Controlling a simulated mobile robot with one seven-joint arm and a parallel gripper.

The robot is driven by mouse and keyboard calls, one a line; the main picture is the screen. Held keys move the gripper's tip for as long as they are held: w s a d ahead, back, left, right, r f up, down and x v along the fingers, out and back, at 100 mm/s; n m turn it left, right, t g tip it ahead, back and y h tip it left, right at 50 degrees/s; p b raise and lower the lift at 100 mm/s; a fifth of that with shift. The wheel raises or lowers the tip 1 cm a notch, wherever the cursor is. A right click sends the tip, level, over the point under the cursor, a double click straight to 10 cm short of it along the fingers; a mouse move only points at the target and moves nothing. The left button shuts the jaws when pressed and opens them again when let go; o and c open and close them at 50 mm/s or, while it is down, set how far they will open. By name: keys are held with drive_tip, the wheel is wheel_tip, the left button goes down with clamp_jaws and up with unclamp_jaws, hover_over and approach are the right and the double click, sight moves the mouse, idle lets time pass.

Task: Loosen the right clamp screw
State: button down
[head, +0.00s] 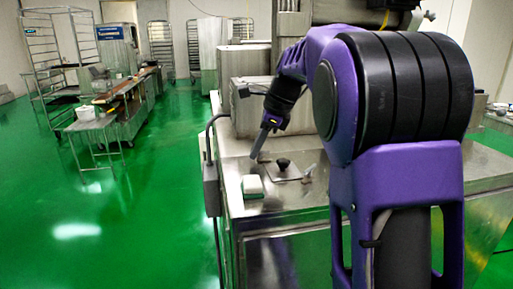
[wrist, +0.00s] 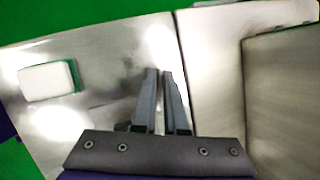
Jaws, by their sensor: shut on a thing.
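My gripper (head: 254,157) points down over the steel machine top, left of a dark knob on a small square plate (head: 283,164). In the wrist view my gripper (wrist: 158,73) has its two long grey fingers nearly together at the tips, with a narrow gap lower down. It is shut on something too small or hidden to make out. I cannot identify the right clamp screw for certain in either view. A small light piece (head: 309,172) with a reddish spot is right of the knob.
A white-and-green block (head: 252,186) lies near the machine top's left edge; it also shows in the wrist view (wrist: 47,80). A steel housing (head: 262,108) rises behind the gripper. A grey box with a cable (head: 211,188) hangs at the left edge. The green floor at left is largely clear.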

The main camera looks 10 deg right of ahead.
drive_tip(key=shift+r+p, duration=0.1)
drive_tip(key=shift+p, duration=0.3)
drive_tip(key=n+p, duration=0.1)
drive_tip(key=p, duration=0.1)
drive_tip(key=shift+s+r+n+g+y+p, duration=0.1)
drive_tip(key=shift+r+n+g+y+p, duration=0.1)
drive_tip(key=shift+n+g+y+p, duration=0.15)
drive_tip(key=n+g+p, duration=0.1)
drive_tip(key=n+p, duration=0.1)
drive_tip(key=shift+f+n+p, duration=0.1)
drive_tip(key=shift+n+p, duration=0.25)
drive_tip(key=n, duration=0.1)
drive_tip(key=n+g, duration=0.1)
drive_tip(key=n, duration=0.1)
drive_tip(key=shift+s+d+f+n+y, duration=0.1)
drive_tip(key=shift+s+f+n+y, duration=0.1)
drive_tip(key=shift+n+y, duration=0.15)
drive_tip(key=shift+s+d+n+g, duration=0.1)
drive_tip(key=shift+n+g, duration=0.85)
drive_tip(key=shift+n, duration=0.6)
drive_tip(key=c, duration=1)
unclamp_jaws()
